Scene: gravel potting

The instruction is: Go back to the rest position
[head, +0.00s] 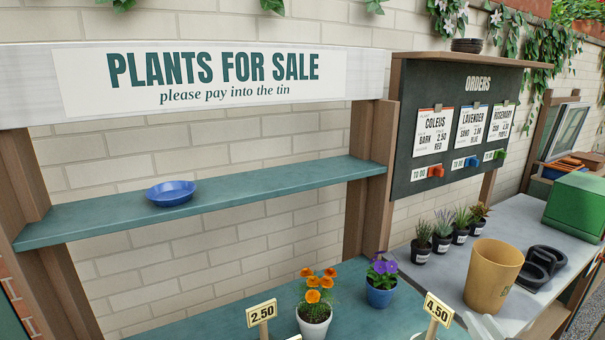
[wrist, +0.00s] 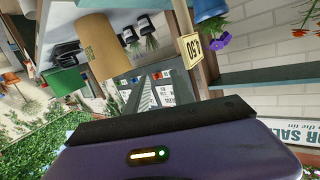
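My gripper (wrist: 160,122) shows in the wrist view as a purple body with a small lit strip and a dark bar across its front.
The stall shelf (head: 100,213) holds a blue saucer (head: 171,193). Below stand an orange-flowered white pot (head: 314,321), a blue pot (head: 380,294) and price signs (head: 262,313). The brown pot (head: 493,277), small black pots and a green box (head: 577,207) stand on the grey bench (head: 455,270).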

